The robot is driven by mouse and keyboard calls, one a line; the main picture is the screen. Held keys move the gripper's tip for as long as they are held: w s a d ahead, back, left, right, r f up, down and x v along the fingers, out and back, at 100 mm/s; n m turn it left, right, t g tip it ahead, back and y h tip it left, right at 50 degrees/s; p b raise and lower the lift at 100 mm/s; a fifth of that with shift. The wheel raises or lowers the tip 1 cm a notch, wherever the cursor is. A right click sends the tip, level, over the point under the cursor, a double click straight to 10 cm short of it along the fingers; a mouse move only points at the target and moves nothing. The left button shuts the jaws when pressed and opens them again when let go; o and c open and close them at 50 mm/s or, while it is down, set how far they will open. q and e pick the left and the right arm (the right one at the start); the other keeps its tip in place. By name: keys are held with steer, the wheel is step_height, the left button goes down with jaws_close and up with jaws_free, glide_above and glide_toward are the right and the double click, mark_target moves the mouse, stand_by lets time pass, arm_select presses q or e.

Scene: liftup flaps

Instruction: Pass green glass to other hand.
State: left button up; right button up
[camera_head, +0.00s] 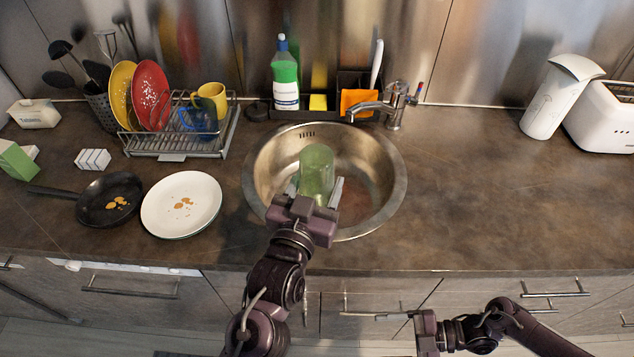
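The green glass (316,172) is see-through and shows over the sink bowl, roughly upright. My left gripper (316,188) comes up from below, with one finger on each side of the glass, and appears shut on it. Whether the glass touches the sink bottom cannot be told. My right gripper (418,332) is low in front of the drawers, to the right of and well apart from the glass. It points left and holds nothing that I can see. Its finger opening is not clear.
The round metal sink (390,196) has a faucet (393,108) behind it. A white plate (181,204), a black pan (108,200) and a dish rack (172,157) stand left. A green soap bottle (285,78) stands behind. The counter (490,190) right of the sink is clear.

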steer(key=s+d+f+m+h, duration=0.45)
steer(key=d+f+m, duration=0.3)
steer(key=f, duration=0.25)
steer(key=s+d+f+m+h, duration=0.4)
steer(key=d+f+m+h, duration=0.15)
steer(key=d+f, duration=0.3)
steer(key=s+a+f+m+h, duration=0.4)
steer(key=s+a+f+m, duration=0.3)
steer(key=a+f, duration=0.3)
steer(key=shift+s+a+f+g+h, duration=0.3)
steer(key=shift+s+a+g+h, duration=0.1)
steer(key=shift+s+a, duration=0.05)
